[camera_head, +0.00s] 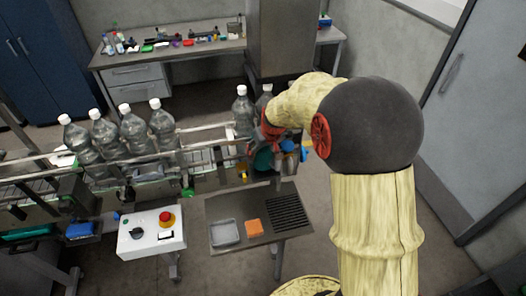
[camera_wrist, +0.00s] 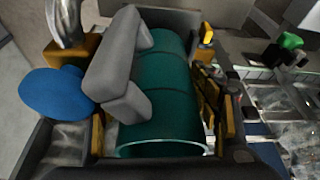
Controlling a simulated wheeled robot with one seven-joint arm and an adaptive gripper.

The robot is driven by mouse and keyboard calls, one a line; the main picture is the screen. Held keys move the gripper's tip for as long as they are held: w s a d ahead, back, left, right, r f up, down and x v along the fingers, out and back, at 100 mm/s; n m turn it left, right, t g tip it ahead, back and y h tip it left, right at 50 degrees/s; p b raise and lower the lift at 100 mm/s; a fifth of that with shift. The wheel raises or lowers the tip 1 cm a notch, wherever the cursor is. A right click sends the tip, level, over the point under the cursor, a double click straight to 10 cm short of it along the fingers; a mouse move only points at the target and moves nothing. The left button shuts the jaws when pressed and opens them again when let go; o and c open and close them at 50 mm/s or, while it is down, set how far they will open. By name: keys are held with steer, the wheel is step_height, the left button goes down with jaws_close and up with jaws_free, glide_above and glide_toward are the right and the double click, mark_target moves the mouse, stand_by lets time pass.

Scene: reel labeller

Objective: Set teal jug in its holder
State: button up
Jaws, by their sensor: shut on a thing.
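The teal jug (camera_wrist: 165,90) fills the middle of the wrist view, a teal cylinder with a thick grey handle (camera_wrist: 118,68). Its pale round rim faces the bottom of that view. My gripper (camera_wrist: 160,118) is shut on the jug, with dark parts and yellowish pads at its sides. In the head view the jug (camera_head: 263,160) shows only as a small teal patch below my red-ended wrist, beside the conveyor's right end. My arm and wrist hide most of it and my gripper there. I cannot make out the holder clearly in either view.
Several clear bottles with white caps (camera_head: 133,127) stand along the conveyor (camera_head: 200,140). A white control box (camera_head: 150,236) with a red button stands in front. A low table (camera_head: 240,203) holds a grey tray, an orange block and a black grate. A blue knob (camera_wrist: 55,95) is close at left.

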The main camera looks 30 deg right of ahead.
steer(key=shift+f+b, duration=0.55)
steer(key=shift+f, duration=0.2)
steer(key=o, duration=1.9)
steer(key=shift+a, duration=0.1)
steer(key=shift+f, duration=0.1)
steer(key=shift+r, duration=0.45)
steer(key=v, duration=1.1)
steer(key=shift+s+a, duration=0.1)
steer(key=shift+s, duration=0.05)
